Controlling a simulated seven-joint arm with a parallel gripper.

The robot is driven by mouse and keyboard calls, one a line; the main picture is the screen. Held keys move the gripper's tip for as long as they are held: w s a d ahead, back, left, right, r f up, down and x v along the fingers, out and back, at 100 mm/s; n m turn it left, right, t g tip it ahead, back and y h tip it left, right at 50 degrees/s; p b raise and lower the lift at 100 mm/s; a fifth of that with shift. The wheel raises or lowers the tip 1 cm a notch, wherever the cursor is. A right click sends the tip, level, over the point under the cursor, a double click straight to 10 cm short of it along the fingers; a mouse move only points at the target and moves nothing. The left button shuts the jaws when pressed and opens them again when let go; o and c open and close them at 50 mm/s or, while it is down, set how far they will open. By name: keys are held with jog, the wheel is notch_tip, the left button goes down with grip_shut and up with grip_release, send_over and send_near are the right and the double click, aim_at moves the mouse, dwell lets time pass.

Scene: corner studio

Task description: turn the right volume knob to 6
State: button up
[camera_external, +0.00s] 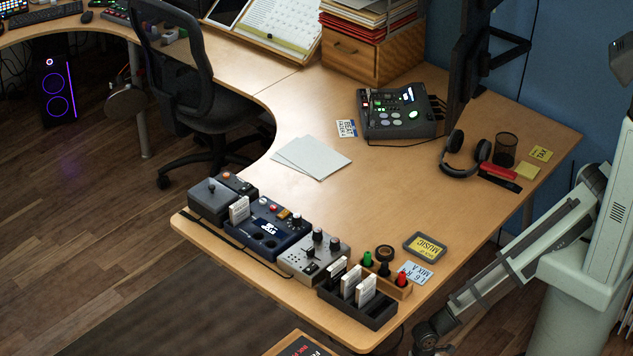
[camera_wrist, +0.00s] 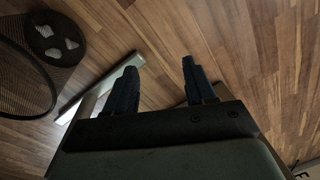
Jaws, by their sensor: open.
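A grey mixer unit (camera_external: 312,262) stands near the front edge of the desk in the external view. Two dark upright knobs rise from its top; the right knob (camera_external: 334,243) is beside the left knob (camera_external: 318,236). Their pointers and any numbers are too small to read. My gripper (camera_wrist: 160,85) shows in the wrist view with its two dark fingers apart and nothing between them. It faces the wooden floor, away from the mixer. In the external view my arm hangs down at the right, past the desk edge, and the fingers cannot be made out.
A blue unit (camera_external: 262,238) stands left of the mixer. A black slotted holder (camera_external: 372,312) with white cards stands right of it, near a wooden rack (camera_external: 392,286) with coloured plugs. The desk behind is clear around white sheets (camera_external: 312,158). A mesh bin (camera_wrist: 25,75) stands on the floor.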

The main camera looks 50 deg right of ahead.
jog(key=s+a+r+g+y, duration=0.2)
jog(key=s+a+r+g, duration=0.3)
jog(key=a+r, duration=0.5)
jog(key=s+a+r+g+y, duration=0.2)
jog(key=s+a+r, duration=0.5)
jog(key=a+r, duration=0.25)
jog(key=s+a+r+n+g, duration=0.15)
jog(key=r+n, duration=0.25)
jog(key=r, duration=1)
jog(key=a+r+n+g, duration=0.2)
jog(key=a+r+n, duration=0.1)
jog(key=r, duration=1.2)
notch_tip(320, 180, up, 4)
jog(key=n+t+h, duration=0.5)
jog(key=t, duration=0.6)
send_over(317, 229)
notch_tip(317, 229, down, 13)
jog(key=shift+f, duration=0.1)
